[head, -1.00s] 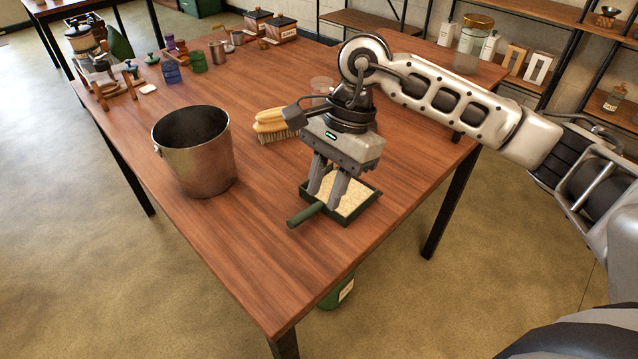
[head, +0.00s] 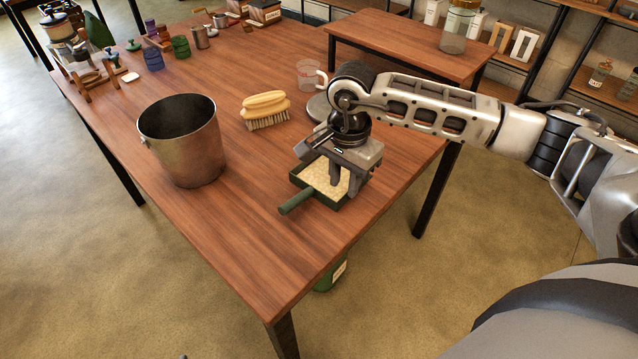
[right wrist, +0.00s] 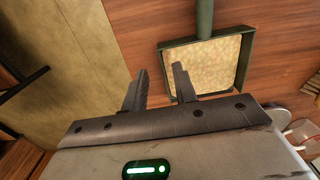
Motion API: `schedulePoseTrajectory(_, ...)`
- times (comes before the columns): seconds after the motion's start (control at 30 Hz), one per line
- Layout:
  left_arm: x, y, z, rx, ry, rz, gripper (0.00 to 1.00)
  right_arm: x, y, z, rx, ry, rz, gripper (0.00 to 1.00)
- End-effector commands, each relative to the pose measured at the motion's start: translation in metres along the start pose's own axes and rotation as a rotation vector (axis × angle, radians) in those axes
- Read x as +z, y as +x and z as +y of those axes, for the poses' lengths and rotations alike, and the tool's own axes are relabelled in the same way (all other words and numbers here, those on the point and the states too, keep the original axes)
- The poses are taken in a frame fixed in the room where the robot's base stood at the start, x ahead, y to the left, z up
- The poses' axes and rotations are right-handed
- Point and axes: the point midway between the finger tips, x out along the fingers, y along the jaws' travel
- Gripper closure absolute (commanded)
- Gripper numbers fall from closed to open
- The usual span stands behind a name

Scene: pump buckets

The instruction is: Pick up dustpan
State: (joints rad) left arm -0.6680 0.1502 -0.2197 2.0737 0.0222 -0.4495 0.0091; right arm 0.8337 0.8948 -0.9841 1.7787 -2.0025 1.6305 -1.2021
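The dustpan is a green square tray with a handle (head: 297,202), lying on the wooden table and filled with pale yellow granules (head: 322,176). Its handle points to the front left in the head view. My right gripper (head: 344,188) is above the right part of the tray, hiding some of it. The dustpan's green rim (right wrist: 245,62) is there to the right of the fingers, handle at the top. My left gripper is not in view.
A metal bucket (head: 190,150) stands to the left on the table (head: 235,235). A yellow brush (head: 265,105) and a clear measuring cup (head: 308,74) lie behind the dustpan. A green container (head: 330,276) is below the table edge. The table front is clear.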

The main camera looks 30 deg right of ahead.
Motion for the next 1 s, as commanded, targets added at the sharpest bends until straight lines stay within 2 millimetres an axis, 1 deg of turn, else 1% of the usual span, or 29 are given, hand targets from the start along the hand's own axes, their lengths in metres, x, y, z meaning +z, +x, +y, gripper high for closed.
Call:
schedulePoseTrajectory(0.13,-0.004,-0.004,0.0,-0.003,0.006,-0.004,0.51,0.0,0.022,0.0,0.007,0.002,-0.001,0.72)
schedulePoseTrajectory(0.2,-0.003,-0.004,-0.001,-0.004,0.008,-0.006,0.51,0.0,0.033,0.0,0.005,0.001,-0.002,0.72)
schedulePoseTrajectory(0.3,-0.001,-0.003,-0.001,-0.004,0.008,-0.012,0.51,0.0,0.043,-0.001,0.003,0.001,-0.001,0.72)
schedulePoseTrajectory(0.4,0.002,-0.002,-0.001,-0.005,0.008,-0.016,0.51,0.0,0.046,-0.001,0.002,0.001,0.0,0.72)
schedulePoseTrajectory(0.57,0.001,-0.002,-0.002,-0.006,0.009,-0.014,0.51,-0.001,0.046,-0.001,0.002,0.001,0.0,0.72)
schedulePoseTrajectory(0.67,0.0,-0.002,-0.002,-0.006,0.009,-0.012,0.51,-0.001,0.046,-0.001,0.001,0.001,0.0,0.97)
schedulePoseTrajectory(0.7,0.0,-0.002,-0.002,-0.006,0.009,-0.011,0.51,-0.001,0.046,-0.001,0.001,0.001,0.0,1.0)
schedulePoseTrajectory(1.0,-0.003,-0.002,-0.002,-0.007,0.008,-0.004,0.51,-0.001,0.045,-0.001,0.0,0.001,0.0,1.0)
